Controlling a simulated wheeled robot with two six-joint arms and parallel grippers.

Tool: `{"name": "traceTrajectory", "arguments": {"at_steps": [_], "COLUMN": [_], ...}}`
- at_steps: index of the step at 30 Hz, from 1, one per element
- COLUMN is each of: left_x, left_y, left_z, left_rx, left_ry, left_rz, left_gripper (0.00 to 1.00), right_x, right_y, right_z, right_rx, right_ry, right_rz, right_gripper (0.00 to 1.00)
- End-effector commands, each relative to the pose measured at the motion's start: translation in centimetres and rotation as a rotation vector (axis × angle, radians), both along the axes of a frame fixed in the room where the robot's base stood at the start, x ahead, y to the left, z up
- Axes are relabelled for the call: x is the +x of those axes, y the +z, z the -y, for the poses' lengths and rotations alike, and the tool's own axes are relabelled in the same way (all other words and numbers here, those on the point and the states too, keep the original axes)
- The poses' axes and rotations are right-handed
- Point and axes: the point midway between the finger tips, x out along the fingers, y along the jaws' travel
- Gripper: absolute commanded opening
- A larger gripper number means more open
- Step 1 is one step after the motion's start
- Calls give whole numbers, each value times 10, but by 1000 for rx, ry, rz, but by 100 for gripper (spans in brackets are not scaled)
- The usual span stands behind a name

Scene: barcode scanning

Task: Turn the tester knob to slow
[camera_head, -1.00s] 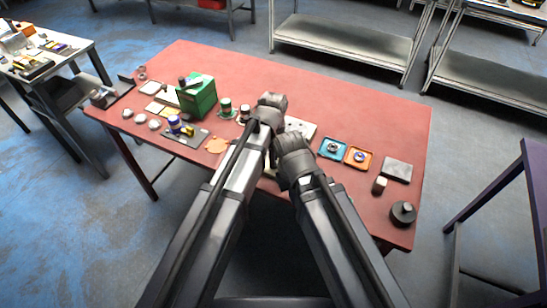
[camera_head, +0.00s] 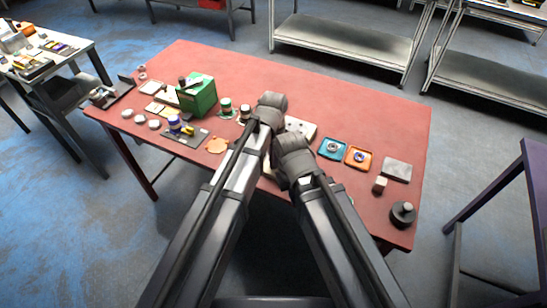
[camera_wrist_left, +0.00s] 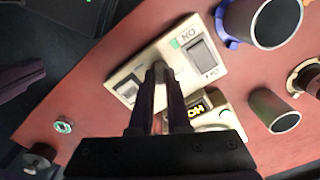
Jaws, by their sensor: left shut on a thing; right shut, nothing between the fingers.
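The tester is a cream panel (camera_wrist_left: 205,60) on the red table, with a rocker switch (camera_wrist_left: 202,53) beside the letters ON and another switch (camera_wrist_left: 127,89) at its other end. In the head view, only part of the panel (camera_head: 303,128) shows behind my wrists. My left gripper (camera_wrist_left: 162,70) is over the middle of the panel, its two dark fingers shut on the tester knob, which they mostly hide. I cannot read the knob's setting. In the head view, my left gripper (camera_head: 272,103) hides its own fingertips. My right gripper (camera_head: 293,152) is just nearer and to the right, shut and empty.
A cream piece with a dark display (camera_wrist_left: 205,110) lies close to the panel. A green box (camera_head: 203,97) and small parts stand on the left. A blue tray (camera_head: 321,151), an orange tray (camera_head: 350,160) and a grey plate (camera_head: 396,170) lie on the right.

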Motion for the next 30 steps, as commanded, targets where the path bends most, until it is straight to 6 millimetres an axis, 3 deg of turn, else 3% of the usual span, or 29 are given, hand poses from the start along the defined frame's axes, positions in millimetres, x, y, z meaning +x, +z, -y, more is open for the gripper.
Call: {"name": "traceTrajectory", "arguments": {"at_steps": [15, 30], "left_x": [0, 0], "left_y": [0, 0], "left_z": [0, 0], "left_rx": [0, 0], "left_ry": [410, 553], "left_rz": [0, 0], "left_gripper": [0, 0], "right_x": [0, 0], "right_y": [0, 0], "right_z": [0, 0], "right_rx": [0, 0], "right_ry": [0, 0], "right_rz": [0, 0], "right_gripper": [0, 0]}}
